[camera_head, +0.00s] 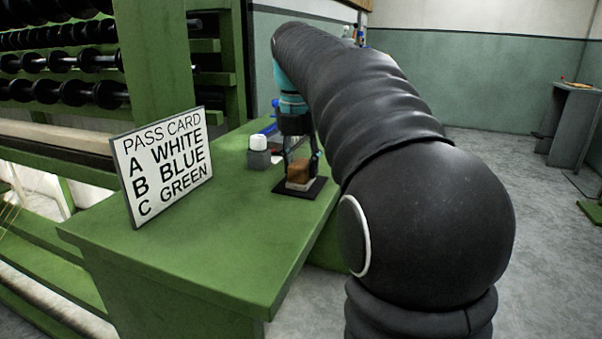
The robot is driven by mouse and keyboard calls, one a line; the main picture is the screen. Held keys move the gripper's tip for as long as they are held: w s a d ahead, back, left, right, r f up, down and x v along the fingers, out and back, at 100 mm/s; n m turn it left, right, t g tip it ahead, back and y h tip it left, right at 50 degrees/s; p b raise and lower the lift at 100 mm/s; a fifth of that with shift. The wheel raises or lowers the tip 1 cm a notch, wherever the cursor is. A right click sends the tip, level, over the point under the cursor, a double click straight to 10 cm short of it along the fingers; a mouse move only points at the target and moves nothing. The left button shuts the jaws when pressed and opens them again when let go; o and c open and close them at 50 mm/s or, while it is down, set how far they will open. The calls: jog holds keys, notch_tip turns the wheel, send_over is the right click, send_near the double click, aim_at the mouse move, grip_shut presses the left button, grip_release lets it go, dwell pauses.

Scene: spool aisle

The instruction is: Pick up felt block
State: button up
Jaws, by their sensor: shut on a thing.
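A small brown block with a pale lower part, which looks like the felt block (299,172), is on a dark square pad (311,191) on the green table. My gripper (300,165) points down over it, with its fingers on both sides of the block. The gripper is shut on the block. The block's pale lower part is at or just above the pad; I cannot tell whether there is a gap. My black-sleeved arm covers the right side of the view.
A white-topped grey container (258,152) stands just left of the gripper, with a blue object (268,129) behind it. A pass card sign (163,165) stands at the table's left. The green tabletop (215,245) is clear in front. Racks of black spools (65,62) are behind.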

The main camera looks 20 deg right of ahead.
aim_at(302, 162)
jog(key=shift+r+p, duration=0.5)
jog(key=shift+r, duration=4.5)
jog(key=o, duration=0.5)
jog(key=c, duration=0.4)
